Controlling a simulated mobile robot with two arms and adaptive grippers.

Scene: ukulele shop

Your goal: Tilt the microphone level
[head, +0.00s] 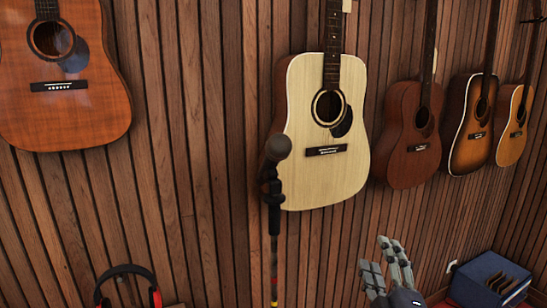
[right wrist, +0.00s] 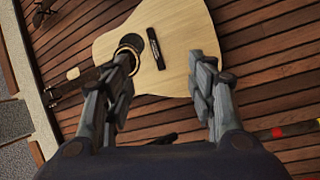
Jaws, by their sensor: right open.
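The microphone (head: 278,148) has a round grey-brown head and stands nearly upright, head up, in the middle of the head view. It sits in a black clip on a thin dark stand (head: 275,240) with red and yellow bands. My right gripper (head: 382,258) is open and empty, to the right of the microphone and lower, apart from it. In the right wrist view its two fingers (right wrist: 163,65) are spread wide with nothing between them. A red-banded piece of the stand (right wrist: 278,132) shows at the right there; a dark part above the palm is mostly hidden. My left gripper is not in view.
A pale guitar (head: 300,165) hangs on the slatted wood wall behind the microphone. More guitars hang at left and right. Black and red headphones (head: 127,270) are at the lower left. A blue box (head: 515,272) is at the lower right.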

